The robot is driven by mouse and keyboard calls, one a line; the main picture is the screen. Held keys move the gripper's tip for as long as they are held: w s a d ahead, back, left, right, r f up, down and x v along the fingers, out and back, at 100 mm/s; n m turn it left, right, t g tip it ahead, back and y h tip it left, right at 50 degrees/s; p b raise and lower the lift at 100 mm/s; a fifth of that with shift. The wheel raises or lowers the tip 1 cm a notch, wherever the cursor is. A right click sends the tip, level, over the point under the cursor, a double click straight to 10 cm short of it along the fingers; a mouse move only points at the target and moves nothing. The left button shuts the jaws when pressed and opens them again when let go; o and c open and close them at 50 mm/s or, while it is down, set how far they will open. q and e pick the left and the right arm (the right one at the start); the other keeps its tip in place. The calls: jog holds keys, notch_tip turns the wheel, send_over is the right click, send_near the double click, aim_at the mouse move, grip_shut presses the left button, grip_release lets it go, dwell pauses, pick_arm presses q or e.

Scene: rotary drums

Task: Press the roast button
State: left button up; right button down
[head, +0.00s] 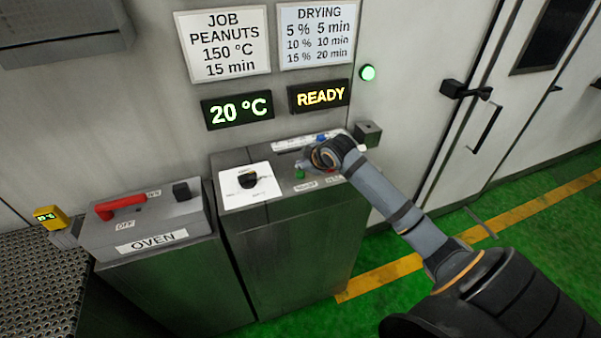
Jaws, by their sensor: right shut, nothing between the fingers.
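The control console (290,240) has a sloped top with a dial (247,180) on a white plate. To the right of the dial is a green button (299,174) with a small label (305,186) below it, too small to read surely. A blue button (321,138) sits farther back. My right arm reaches in from the lower right, and my right gripper (306,165) is shut and empty at the green button. I cannot tell whether it touches the button. The wrist hides part of the panel. My left gripper is not in view.
The oven box (150,225) with a red lever (120,206) stands left of the console. Displays above read 20 °C (238,110) and READY (319,96). A green lamp (368,72) is lit on the wall. Green floor with yellow lines is clear at right.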

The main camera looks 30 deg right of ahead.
aim_at(302, 174)
jog(key=shift+f, duration=0.2)
jog(key=shift+f, duration=0.25)
jog(key=shift+f, duration=0.55)
dwell(0.6)
jog(key=shift+r, duration=0.1)
jog(key=shift+r+p, duration=0.85)
jog(key=shift+p, duration=0.1)
notch_tip(302, 174, up, 5)
jog(key=p, duration=0.5)
jog(key=shift+r, duration=0.1)
